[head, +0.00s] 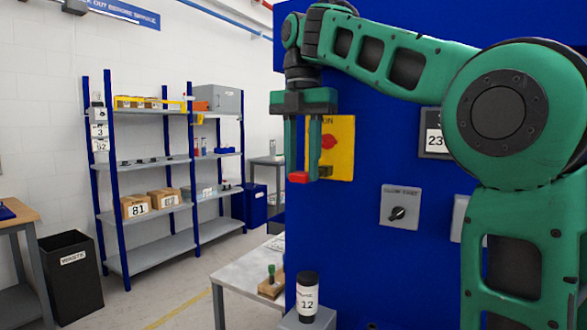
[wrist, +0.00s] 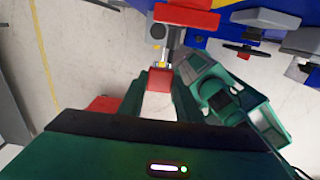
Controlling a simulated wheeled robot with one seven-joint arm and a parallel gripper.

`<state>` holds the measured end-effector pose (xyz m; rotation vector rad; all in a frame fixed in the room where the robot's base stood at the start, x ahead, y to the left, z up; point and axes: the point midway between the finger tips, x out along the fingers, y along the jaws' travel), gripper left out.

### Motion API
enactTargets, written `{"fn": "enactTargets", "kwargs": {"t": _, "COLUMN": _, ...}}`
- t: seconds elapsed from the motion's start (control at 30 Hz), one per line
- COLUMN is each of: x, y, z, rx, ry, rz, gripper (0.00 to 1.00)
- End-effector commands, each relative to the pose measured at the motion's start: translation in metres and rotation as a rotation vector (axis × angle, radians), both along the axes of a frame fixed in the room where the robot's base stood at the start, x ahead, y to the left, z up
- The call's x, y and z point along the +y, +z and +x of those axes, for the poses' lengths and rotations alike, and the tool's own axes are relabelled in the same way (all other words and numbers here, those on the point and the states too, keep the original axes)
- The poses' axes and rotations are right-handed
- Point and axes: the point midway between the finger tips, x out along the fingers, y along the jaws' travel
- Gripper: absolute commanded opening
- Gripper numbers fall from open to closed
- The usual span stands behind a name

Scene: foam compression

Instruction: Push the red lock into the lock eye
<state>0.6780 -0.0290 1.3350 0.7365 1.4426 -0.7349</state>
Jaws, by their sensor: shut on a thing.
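The red lock (head: 298,177) is held between the fingertips of my gripper (head: 301,170), which points down in front of the yellow switch plate. The lock also shows in the wrist view (wrist: 160,80), between the two green fingers, with a bright metal shackle (wrist: 158,58) on the side toward the switch. The yellow plate (head: 343,125) carries a red switch handle (head: 328,142), partly hidden by a finger. A dark lug (head: 325,171), possibly the lock eye, sits low on the plate beside the lock. I cannot tell whether the shackle is touching or inside it.
The blue cabinet wall (head: 390,265) stands behind the gripper, with a grey rotary switch (head: 399,207) lower right of the plate. Shelves (head: 150,248) stand at left.

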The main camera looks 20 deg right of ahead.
Motion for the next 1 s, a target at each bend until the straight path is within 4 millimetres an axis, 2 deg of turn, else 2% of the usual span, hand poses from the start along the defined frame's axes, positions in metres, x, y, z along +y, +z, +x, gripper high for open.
{"fn": "enactTargets", "kwargs": {"t": 1.0, "x": -0.014, "y": 0.0, "z": 0.01, "rx": 0.001, "ry": -0.001, "rz": -0.001, "gripper": 0.07}}
